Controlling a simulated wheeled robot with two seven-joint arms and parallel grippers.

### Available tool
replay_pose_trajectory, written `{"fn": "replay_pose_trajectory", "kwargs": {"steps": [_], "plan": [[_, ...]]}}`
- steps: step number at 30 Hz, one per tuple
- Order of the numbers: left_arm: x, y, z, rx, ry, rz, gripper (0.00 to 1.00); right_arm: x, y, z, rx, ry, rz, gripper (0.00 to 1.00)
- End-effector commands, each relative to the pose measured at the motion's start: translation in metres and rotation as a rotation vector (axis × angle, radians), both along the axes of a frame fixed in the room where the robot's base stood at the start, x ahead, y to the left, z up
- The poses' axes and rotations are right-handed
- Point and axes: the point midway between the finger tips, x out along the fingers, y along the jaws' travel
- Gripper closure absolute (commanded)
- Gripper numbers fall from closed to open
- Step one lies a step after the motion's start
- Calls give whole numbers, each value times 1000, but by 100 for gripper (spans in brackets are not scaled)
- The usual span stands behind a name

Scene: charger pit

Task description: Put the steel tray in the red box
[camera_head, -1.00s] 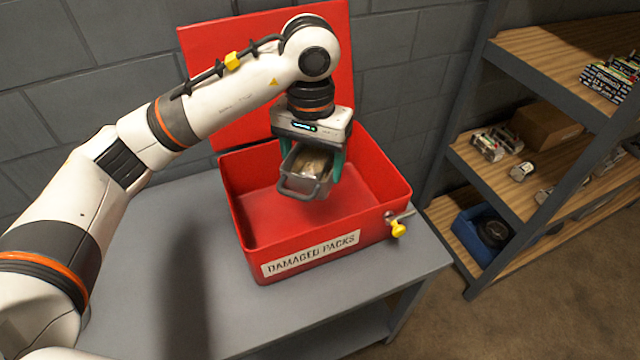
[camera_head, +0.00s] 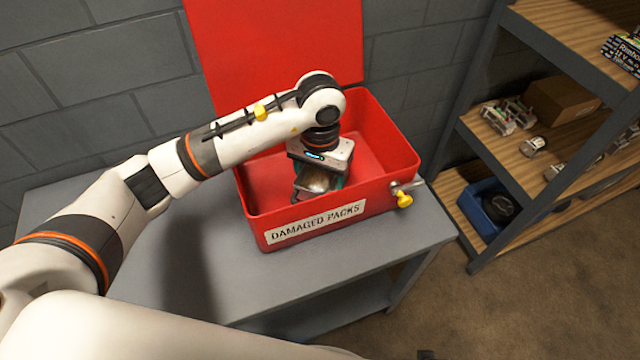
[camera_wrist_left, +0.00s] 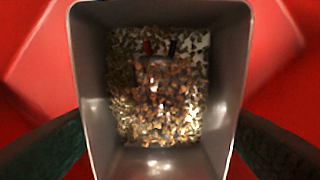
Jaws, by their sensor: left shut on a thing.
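The red box (camera_head: 395,178) stands open on the grey table, with its lid up against the wall and the label "DAMAGED PACKS" on its front. My left gripper (camera_head: 320,178) points down inside the box and is shut on the steel tray (camera_head: 303,191), one finger on each side. In the left wrist view the tray (camera_wrist_left: 92,95) is upright and holds brown granules and a small item with a red and a black end. Red box surface shows around it. I cannot tell whether the tray touches the box floor. My right gripper is not in view.
The grey table (camera_head: 225,290) has free room left of the box. A yellow-ended latch (camera_head: 403,198) sticks out at the box's right front corner. A shelf rack (camera_head: 490,165) with a carton, a blue bin and small parts stands at the right.

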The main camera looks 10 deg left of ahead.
Motion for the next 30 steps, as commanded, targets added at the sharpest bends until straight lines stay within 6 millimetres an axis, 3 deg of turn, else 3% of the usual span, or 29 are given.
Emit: {"fn": "replay_pose_trajectory", "kwargs": {"steps": [6,24,25,28,30], "plan": [[-1,0,-30,-1,3,-1,55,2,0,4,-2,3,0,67],[0,0,-33,-1,-1,-1,55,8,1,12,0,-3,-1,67],[0,0,-33,0,1,-1,24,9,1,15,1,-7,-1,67],[0,0,-33,0,1,-1,8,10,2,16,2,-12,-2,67],[0,0,-33,0,1,-1,6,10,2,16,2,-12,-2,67]]}}
